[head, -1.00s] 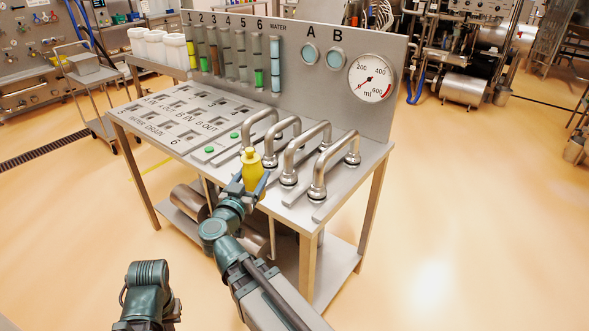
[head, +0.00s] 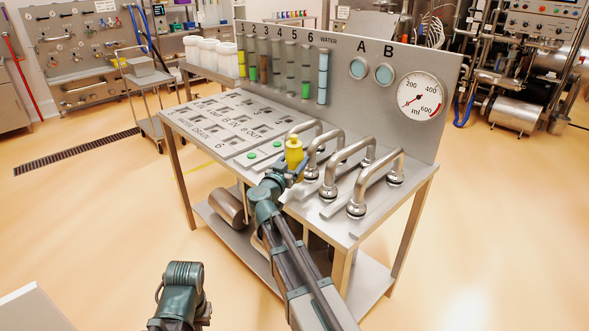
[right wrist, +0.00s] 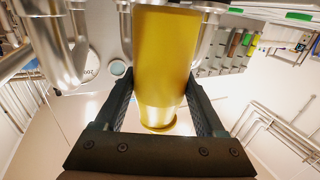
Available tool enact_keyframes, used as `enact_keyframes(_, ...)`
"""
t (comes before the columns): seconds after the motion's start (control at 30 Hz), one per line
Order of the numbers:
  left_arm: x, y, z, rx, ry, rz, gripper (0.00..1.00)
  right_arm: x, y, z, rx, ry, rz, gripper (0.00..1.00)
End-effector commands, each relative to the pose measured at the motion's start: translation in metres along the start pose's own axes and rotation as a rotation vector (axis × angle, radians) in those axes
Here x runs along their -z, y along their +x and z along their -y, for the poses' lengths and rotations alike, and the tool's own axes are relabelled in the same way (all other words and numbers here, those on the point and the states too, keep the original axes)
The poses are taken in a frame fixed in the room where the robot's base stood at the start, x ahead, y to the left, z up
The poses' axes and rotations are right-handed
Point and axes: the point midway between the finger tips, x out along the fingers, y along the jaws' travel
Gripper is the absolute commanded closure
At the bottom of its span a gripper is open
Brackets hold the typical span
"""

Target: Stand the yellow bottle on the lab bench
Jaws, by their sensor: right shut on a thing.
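The yellow bottle (head: 295,160) is upright in the head view, in front of the steel handles and over the front part of the grey station bench (head: 352,228). I cannot tell a gap below it. My right gripper (head: 290,173) is shut on the bottle. In the right wrist view the bottle (right wrist: 165,65) stands between the two dark fingers (right wrist: 165,108). My left arm shows at the lower left of the head view, but its gripper is out of sight. I cannot tell which surface is the lab bench.
Several bent steel handles (head: 378,180) stand right beside the bottle. A back panel carries tubes and a gauge (head: 420,97). White jars (head: 208,52) stand at the back left. A pale surface corner (head: 35,308) shows at lower left.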

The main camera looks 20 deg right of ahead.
Motion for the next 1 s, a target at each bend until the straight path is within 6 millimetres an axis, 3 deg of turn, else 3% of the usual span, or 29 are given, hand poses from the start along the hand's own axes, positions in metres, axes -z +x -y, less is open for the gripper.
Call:
enact_keyframes(0.3, 0.000, 0.002, 0.000, 0.000, 0.000, 0.000, 1.00, -0.002, 0.016, 0.006, -0.002, -0.001, -0.001, 1.00)
enact_keyframes(0.6, 0.002, 0.037, -0.004, 0.000, 0.000, 0.000, 1.00, -0.037, 0.012, 0.004, 0.000, 0.000, -0.001, 1.00)
enact_keyframes(1.0, 0.002, 0.038, -0.004, 0.000, 0.000, 0.000, 1.00, -0.038, 0.012, 0.005, 0.000, -0.001, -0.001, 1.00)
